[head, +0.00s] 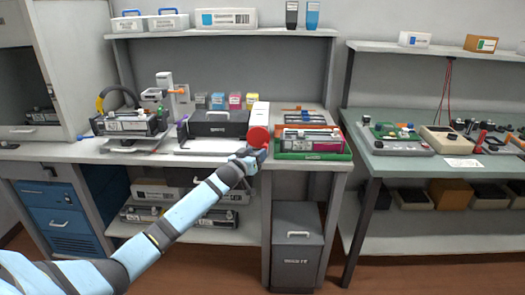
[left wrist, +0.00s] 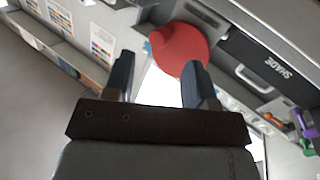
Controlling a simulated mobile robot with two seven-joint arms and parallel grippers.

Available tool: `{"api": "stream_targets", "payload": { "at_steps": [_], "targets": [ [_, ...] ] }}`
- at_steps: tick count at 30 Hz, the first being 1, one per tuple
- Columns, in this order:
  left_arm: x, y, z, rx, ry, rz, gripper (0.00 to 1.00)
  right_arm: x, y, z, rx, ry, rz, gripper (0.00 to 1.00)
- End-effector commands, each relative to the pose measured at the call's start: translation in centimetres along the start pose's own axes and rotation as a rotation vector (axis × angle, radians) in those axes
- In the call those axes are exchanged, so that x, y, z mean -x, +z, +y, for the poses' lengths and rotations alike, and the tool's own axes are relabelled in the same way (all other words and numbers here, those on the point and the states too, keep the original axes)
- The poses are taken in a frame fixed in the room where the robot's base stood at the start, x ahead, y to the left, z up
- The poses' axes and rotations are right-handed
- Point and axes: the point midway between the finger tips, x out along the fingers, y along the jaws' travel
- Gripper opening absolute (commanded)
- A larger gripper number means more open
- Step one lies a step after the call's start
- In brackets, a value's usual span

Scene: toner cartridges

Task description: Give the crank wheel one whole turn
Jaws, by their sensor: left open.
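The crank wheel appears as a red disc (head: 258,136) on the front of a white upright box (head: 260,113) at the bench's front edge. My left gripper (head: 250,157) is just below and in front of the wheel in the head view. In the left wrist view the red disc (left wrist: 181,48) lies beyond the right fingertip, and the open fingers (left wrist: 158,68) have nothing visible between them. A small light-blue bit shows at the disc's left edge; I cannot tell whether it is the crank knob. Whether a finger touches the wheel is unclear. My right gripper is not in view.
A dark case (head: 217,123) marked SHADE stands left of the wheel. A green tray (head: 312,155) with a cartridge is to its right. Coloured toner boxes (head: 235,101) stand behind. A grey bin (head: 297,245) is under the bench. The floor in front is clear.

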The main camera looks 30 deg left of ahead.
Motion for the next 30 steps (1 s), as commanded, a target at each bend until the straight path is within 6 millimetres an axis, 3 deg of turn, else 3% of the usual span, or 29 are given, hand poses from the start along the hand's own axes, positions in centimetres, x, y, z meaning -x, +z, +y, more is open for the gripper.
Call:
{"api": "stream_targets", "payload": {
  "at_steps": [3, 9, 21, 23, 27, 28, 30],
  "targets": [
    [-2.2, 0.0, 0.0, 0.0, -0.001, 0.001, 0.51, -0.1, 0.2, 0.0, 0.002, 0.0, 0.001, 0.36],
    [-4.3, 0.1, 0.0, 0.001, -0.001, 0.0, 0.51, -0.2, 0.2, 0.0, 0.004, 0.0, 0.003, 0.36],
    [-5.0, 0.1, 0.0, 0.0, 0.0, -0.001, 0.51, -0.1, 0.2, 0.0, 0.006, -0.001, 0.003, 0.36],
    [-5.0, 0.1, 0.0, 0.0, 0.0, -0.001, 0.4, -0.1, 0.2, 0.0, 0.006, -0.001, 0.004, 0.36],
    [-5.0, 0.1, 0.0, 0.0, 0.0, -0.001, 0.08, -0.1, 0.2, 0.0, 0.006, -0.001, 0.004, 0.36],
    [-5.0, 0.1, 0.0, 0.0, 0.0, -0.001, 0.03, -0.1, 0.2, 0.0, 0.006, -0.001, 0.004, 0.36],
    [-5.0, 0.0, 0.0, 0.0, 0.0, -0.001, 0.03, -0.1, 0.2, 0.0, 0.006, -0.001, 0.004, 0.36]
  ]
}}
